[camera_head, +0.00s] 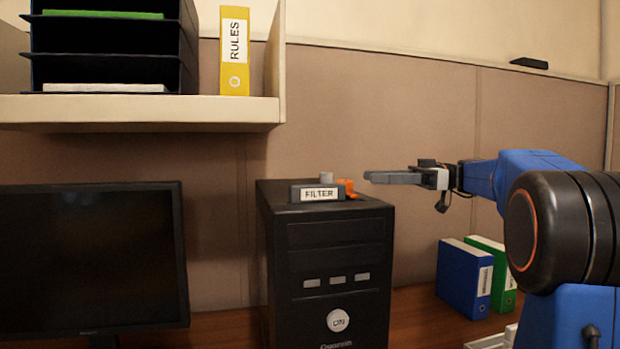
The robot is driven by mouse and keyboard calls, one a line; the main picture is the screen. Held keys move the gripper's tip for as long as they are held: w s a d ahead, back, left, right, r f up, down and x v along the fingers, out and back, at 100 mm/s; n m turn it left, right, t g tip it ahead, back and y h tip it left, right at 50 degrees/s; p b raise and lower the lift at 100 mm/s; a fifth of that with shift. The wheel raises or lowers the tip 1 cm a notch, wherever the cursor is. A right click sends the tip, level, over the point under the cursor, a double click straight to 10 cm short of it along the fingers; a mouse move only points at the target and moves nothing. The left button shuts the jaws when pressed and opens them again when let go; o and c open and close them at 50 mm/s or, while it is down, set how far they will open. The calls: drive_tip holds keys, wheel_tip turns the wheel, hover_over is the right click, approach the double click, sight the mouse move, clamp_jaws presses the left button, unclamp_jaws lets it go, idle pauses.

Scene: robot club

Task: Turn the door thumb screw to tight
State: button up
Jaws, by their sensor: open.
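A black computer tower (335,265) stands on the desk. On its top is a dark piece labelled FILTER (297,193). Behind this label a small grey round knob (326,177) sticks up, and an orange part (347,187) sits just to its right. I cannot tell for sure which of these is the door thumb screw, nor how tight it is. My gripper (370,177) reaches in from the right, its fingers level and pointing left. It is open and empty, with its tips a little right of the orange part and apparently apart from it.
A monitor (85,260) stands to the left. A shelf (150,113) with a black letter tray (112,48) and a yellow RULES binder (234,55) hangs above. Blue (460,278) and green (505,285) binders stand right of the tower.

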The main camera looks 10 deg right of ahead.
sight(326, 178)
drive_tip(key=x, duration=1.6)
drive_tip(key=shift+a, duration=0.45)
drive_tip(key=c, duration=1)
drive_tip(key=shift+w+m+t, duration=0.1)
drive_tip(key=shift+m+t, duration=0.4)
drive_tip(key=shift+t, duration=0.1)
drive_tip(key=shift+c, duration=0.2)
drive_tip(key=shift+w+m+t+h, duration=0.15)
drive_tip(key=shift+m+t+h, duration=0.15)
drive_tip(key=shift+t, duration=0.1)
drive_tip(key=o, duration=1)
drive_tip(key=shift+o, duration=0.2)
